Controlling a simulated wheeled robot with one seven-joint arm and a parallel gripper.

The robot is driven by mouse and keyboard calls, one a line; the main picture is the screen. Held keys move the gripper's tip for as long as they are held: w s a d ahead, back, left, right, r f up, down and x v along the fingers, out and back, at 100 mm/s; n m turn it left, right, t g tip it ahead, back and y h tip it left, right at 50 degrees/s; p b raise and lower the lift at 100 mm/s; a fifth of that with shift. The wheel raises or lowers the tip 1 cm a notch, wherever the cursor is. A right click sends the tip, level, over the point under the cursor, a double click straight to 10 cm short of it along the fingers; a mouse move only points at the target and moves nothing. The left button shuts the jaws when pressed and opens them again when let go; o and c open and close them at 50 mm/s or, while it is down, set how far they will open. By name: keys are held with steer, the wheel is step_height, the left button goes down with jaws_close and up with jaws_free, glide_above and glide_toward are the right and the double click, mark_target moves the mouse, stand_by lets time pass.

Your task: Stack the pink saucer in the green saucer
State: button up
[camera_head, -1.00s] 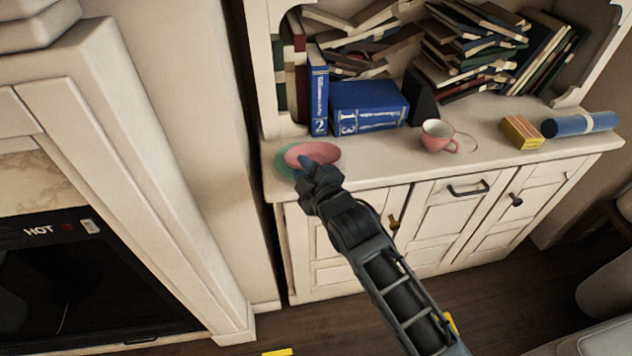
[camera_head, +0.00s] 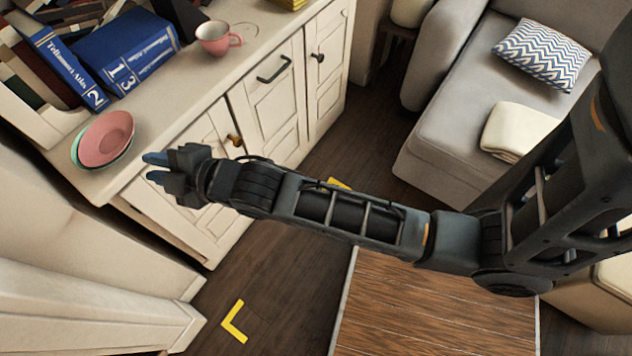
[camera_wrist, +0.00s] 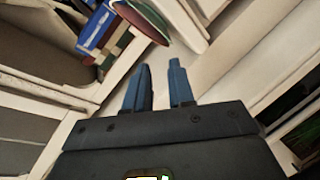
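The pink saucer (camera_head: 106,138) rests on the green saucer (camera_head: 78,155) at the near corner of the white cabinet top. Only a thin edge of the green saucer shows around the pink one. The saucers sit close to the counter's edge. My gripper (camera_head: 152,168) is open and empty, with its blue fingers apart, just right of the saucers and clear of them. In the wrist view the two fingers (camera_wrist: 157,75) are parted with nothing between them. The saucers are cut off at the top of that view.
Blue books (camera_head: 125,50) stand behind the saucers. A pink cup (camera_head: 217,38) stands farther along the cabinet top (camera_head: 185,105). A grey sofa (camera_head: 465,100) is at the upper right. The dark floor (camera_head: 270,265) in front of the cabinet is open, with yellow corner marks (camera_head: 234,322).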

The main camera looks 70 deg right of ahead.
steer(key=s+f+m, duration=0.1)
steer(key=s+m, duration=0.2)
steer(key=s, duration=1.1)
steer(key=s+r+m, duration=0.3)
steer(key=s+r, duration=0.2)
steer(key=s, duration=0.5)
steer(key=s+r+m, duration=0.4)
steer(key=s+r, duration=0.1)
steer(key=s, duration=0.5)
steer(key=shift+s+a+r+g+y, duration=0.2)
steer(key=shift+s+a+g+y, duration=0.15)
steer(key=shift+a+y, duration=0.1)
steer(key=shift+c, duration=0.2)
